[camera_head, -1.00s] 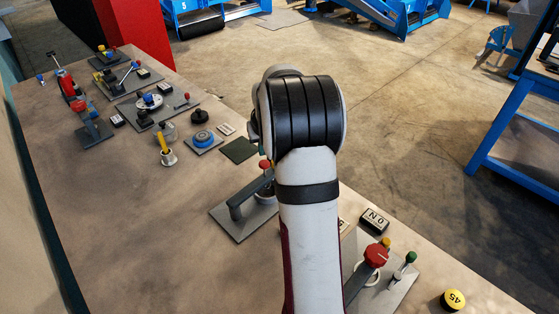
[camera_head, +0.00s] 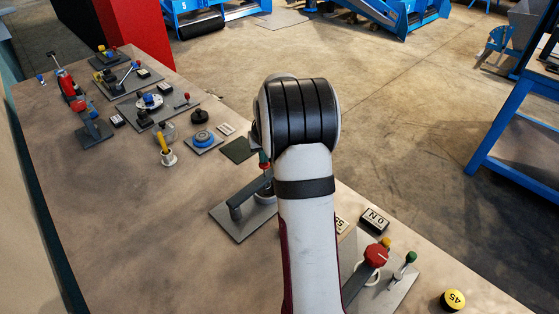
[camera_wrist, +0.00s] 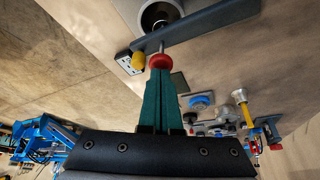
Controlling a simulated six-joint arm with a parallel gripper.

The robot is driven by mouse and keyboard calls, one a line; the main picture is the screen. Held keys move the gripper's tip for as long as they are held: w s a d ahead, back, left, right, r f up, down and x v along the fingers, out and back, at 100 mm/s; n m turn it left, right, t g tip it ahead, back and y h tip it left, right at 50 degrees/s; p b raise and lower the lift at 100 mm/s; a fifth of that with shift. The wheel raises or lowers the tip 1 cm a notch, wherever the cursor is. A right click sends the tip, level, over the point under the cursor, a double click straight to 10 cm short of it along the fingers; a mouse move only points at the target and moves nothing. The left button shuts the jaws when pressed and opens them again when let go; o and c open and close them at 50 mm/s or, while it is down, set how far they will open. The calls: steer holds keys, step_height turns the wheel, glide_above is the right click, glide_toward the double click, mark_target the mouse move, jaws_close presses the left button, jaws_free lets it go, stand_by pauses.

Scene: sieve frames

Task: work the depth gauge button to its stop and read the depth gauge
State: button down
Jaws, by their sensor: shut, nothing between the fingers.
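The depth gauge is a dark bar (camera_head: 249,191) raised over a grey plate (camera_head: 233,223), left of my arm in the head view. Its red button (camera_head: 265,166) stands on a thin stem above the bar. In the wrist view the red button (camera_wrist: 160,62) and its metal stem show beside the dark bar (camera_wrist: 210,35) and a round ring. My gripper (camera_wrist: 160,70) has its green fingers shut together, with their tips at the red button. Contact is hard to tell. My arm hides part of the gauge in the head view, and no reading is legible.
A blue round knob (camera_head: 202,138) and a dark flat pad (camera_head: 239,150) lie beyond the gauge. An ON block (camera_head: 375,219), a red knob (camera_head: 376,256) and a green-topped lever (camera_head: 410,257) stand to the right. The bench to the left of the gauge is clear.

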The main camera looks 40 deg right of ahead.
steer(key=shift+f, duration=1.2)
stand_by(0.4)
steer(key=shift+f, duration=0.45)
steer(key=shift+r, duration=3)
